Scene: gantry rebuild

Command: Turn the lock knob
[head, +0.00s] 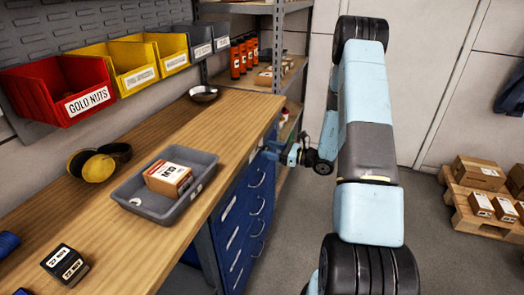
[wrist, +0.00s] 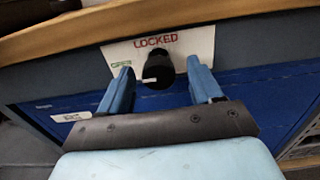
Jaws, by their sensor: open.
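The black lock knob (wrist: 158,68) sits on a white plate (wrist: 190,46) on the front of the workbench, under its wooden edge. Red letters on the plate read LOCKED above the knob. Smaller green lettering, not readable, is to the left. A white mark on the knob faces left. My gripper (wrist: 160,73) is open, with one blue finger on each side of the knob. I cannot tell whether either finger touches it. In the head view my gripper (head: 282,152) is small at the bench's right end, and the knob cannot be made out.
Blue drawers (head: 243,215) with handles are below the bench top (head: 120,235). On the top are a grey tray (head: 150,212) with a box, yellow earmuffs (head: 98,166) and a small bowl (head: 204,93). Shelving (head: 262,8) stands behind. A pallet of boxes (head: 455,196) is at right. Floor between is clear.

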